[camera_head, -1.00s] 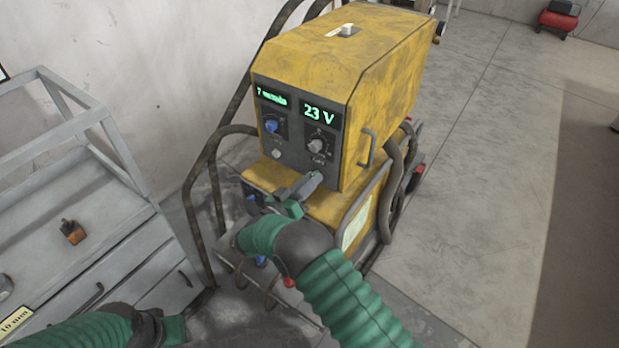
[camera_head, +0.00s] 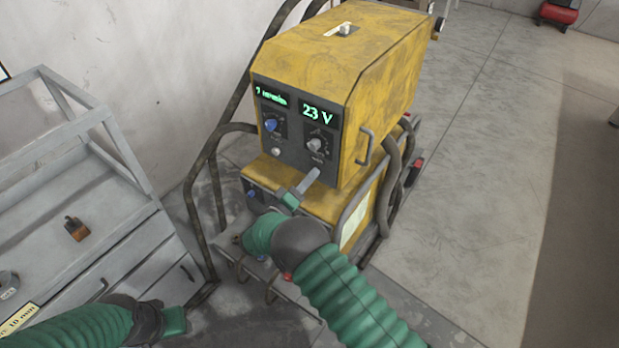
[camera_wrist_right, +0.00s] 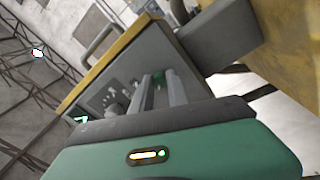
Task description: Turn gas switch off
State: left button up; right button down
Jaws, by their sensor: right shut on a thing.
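The yellow welding machine (camera_head: 375,75) stands in the middle of the head view. Its dark front panel (camera_head: 290,143) carries two lit displays, a blue knob (camera_head: 270,125) and a grey knob (camera_head: 314,145). A small label sits below the grey knob. My right gripper (camera_head: 312,177) reaches up to the panel just below this label. Its fingers are close together, shut on what appears to be the gas switch, which they hide. The wrist view shows the fingers (camera_wrist_right: 163,92) at the panel with a little green between them. My left gripper (camera_head: 178,320) is low at left, its fingers unclear.
A grey metal cart (camera_head: 75,255) with a small orange-brown object (camera_head: 76,228) stands at left. Bent dark tubes (camera_head: 205,165) rise beside the machine. A handle (camera_head: 364,148) and hoses (camera_head: 393,165) are on its right side. Open floor (camera_head: 500,190) lies to the right.

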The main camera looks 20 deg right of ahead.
jog(key=shift+w+r, duration=0.15)
jog(key=shift+r, duration=0.05)
jog(key=c, duration=1.6)
grip_release()
jog(key=shift+c, duration=0.2)
jog(key=o, duration=0.3)
jog(key=shift+f, duration=0.2)
jog(key=shift+o, duration=0.2)
